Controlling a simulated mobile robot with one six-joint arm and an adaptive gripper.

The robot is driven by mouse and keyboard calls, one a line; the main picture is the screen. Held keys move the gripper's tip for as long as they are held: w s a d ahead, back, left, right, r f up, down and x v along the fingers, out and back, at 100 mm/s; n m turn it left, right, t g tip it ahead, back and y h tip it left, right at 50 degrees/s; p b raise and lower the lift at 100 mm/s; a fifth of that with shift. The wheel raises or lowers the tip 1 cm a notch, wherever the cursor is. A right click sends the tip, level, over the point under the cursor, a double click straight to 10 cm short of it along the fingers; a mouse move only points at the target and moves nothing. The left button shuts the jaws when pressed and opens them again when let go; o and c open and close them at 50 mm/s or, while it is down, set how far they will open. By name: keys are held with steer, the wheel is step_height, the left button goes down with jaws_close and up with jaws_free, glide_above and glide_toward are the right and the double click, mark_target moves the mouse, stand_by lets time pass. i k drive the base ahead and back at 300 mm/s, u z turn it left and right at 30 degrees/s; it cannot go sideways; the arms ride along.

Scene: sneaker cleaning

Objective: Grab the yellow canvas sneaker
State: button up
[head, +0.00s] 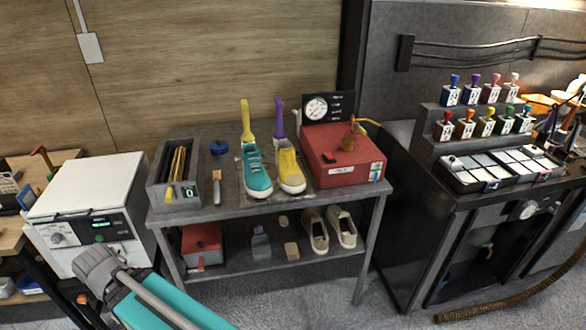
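The yellow canvas sneaker (289,170) stands on the grey table's top, toe toward me, with white laces and a white sole. A teal sneaker (256,172) stands close beside it on the left. A purple upright piece (279,118) rises behind the yellow sneaker, and a yellow one (245,118) behind the teal sneaker. My teal and grey arm shows at the lower left, well in front of the table and apart from the sneakers. My gripper's fingers cannot be made out.
A red box (343,158) with a gauge stands just right of the yellow sneaker. Beige shoes (316,232) sit on the lower shelf. A white machine (88,190) stands left, a dark stamp bench (430,225) right.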

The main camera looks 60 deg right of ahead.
mark_target(291, 178)
steer(key=z, duration=0.05)
steer(key=k, duration=1.75)
steer(key=z, duration=1.5)
steer(key=i, duration=1)
steer(key=z, duration=0.05)
